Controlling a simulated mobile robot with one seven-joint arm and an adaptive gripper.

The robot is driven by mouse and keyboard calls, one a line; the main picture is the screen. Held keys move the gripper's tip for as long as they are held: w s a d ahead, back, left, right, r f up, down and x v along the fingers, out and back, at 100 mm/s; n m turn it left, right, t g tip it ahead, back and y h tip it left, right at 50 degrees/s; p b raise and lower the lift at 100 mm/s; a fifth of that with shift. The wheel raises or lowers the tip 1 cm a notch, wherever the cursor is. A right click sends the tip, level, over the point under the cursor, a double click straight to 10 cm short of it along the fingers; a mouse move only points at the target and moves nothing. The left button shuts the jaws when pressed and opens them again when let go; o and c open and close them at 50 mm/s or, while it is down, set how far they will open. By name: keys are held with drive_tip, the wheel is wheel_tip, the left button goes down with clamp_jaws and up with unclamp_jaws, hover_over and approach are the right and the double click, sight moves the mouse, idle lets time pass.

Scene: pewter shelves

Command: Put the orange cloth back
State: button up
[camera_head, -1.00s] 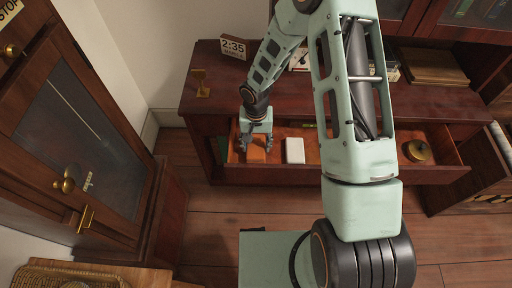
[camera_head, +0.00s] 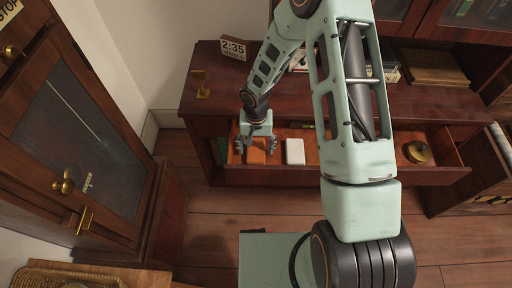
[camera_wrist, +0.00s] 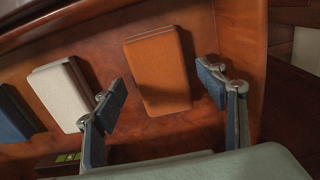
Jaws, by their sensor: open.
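The orange cloth (camera_wrist: 158,70) is a folded, flat block lying on the drawer floor in the wrist view. In the head view the orange cloth (camera_head: 256,152) shows below my gripper (camera_head: 256,143). In the wrist view my gripper (camera_wrist: 168,95) is open, with one finger on each side of the cloth's near end. The fingers look apart from the cloth, and nothing is held. The open drawer (camera_head: 350,178) holds the cloth near its left end.
A white folded cloth (camera_wrist: 62,92) lies beside the orange one, and a dark blue item (camera_wrist: 12,115) lies beyond it. A round brass object (camera_head: 418,151) sits at the drawer's right. The drawer walls are close around my gripper. A calendar block (camera_head: 233,49) stands on the cabinet top.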

sight(256, 150)
wheel_tip(256, 150, up, 12)
drive_tip(key=p, duration=0.2)
drive_tip(key=shift+f, duration=0.2)
idle(0.3)
